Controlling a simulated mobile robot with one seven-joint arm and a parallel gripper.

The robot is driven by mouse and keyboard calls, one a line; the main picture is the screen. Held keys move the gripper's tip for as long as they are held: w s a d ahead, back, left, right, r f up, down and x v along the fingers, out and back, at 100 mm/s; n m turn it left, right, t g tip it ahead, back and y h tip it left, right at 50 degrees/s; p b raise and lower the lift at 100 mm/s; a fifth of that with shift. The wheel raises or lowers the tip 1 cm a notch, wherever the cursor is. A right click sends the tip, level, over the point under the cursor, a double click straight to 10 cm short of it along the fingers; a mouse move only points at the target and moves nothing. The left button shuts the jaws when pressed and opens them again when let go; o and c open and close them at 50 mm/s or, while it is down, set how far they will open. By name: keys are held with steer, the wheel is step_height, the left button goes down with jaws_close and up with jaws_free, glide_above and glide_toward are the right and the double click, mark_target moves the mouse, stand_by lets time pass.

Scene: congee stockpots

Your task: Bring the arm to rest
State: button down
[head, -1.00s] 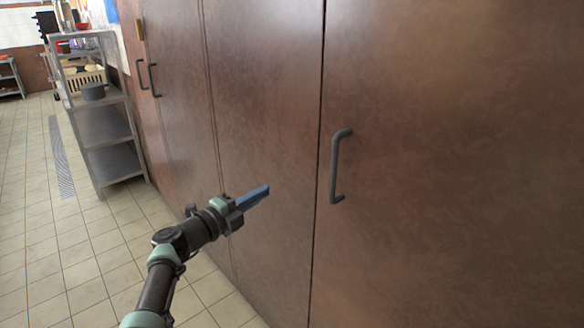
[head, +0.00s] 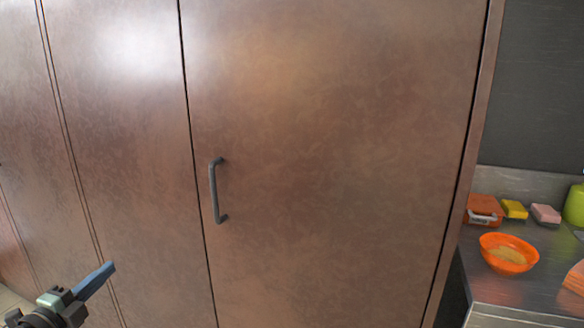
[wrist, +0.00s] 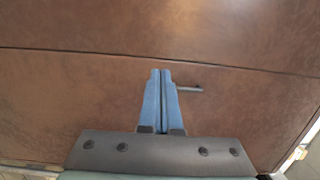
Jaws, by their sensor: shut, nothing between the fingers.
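My gripper (head: 108,270) is at the lower left of the head view, in front of the brown cabinet doors. Its blue fingers point up and to the right. In the wrist view my gripper (wrist: 161,73) has its two blue fingers side by side, closed and with nothing between them. The fingers are apart from the dark bar handle (head: 215,190) on the cabinet door. The handle also shows in the wrist view (wrist: 189,89), just right of the fingers. Most of my arm is outside the head view.
Tall brown cabinet doors (head: 330,150) fill most of the head view and are closed. At the right is a metal counter (head: 510,290) with an orange bowl (head: 508,253), an orange box (head: 484,209), a yellow block (head: 514,209), a pink block (head: 545,214) and a green container (head: 575,206).

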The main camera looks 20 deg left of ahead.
steer(key=w+d+r+t, duration=0.3)
steer(key=w+d+r, duration=0.4)
steer(key=w+r, duration=0.35)
steer(key=w+d+r+n+t+y, duration=0.1)
steer(key=w+d+r+n+t, duration=0.15)
steer(key=d+r, duration=0.6)
steer(key=w+d+r+n+t+y, duration=0.1)
steer(key=d+r+n+t, duration=0.15)
steer(key=d+r, duration=0.55)
steer(key=s+d+r+n+y, duration=0.2)
steer(key=s+d+r+n, duration=0.1)
steer(key=d+r+n, duration=0.3)
steer(key=s+d+r+n+y, duration=0.1)
steer(key=s+d+r+n, duration=0.3)
steer(key=d, duration=0.5)
steer(key=s+d+r+n+t+h, duration=0.1)
steer(key=s+d+r+h, duration=0.25)
steer(key=s+d, duration=0.4)
steer(key=s+d+r+t+h, duration=0.1)
steer(key=s+d+r+h, duration=0.1)
steer(key=s+d+h, duration=0.4)
step_height(320, 180, up, 13)
steer(key=s+d+y+p, duration=0.1)
steer(key=p, duration=1.2)
steer(key=shift+d+f+y, duration=0.15)
steer(key=shift+d+y, duration=0.2)
steer(key=shift+d, duration=0.05)
steer(key=shift+s, duration=0.1)
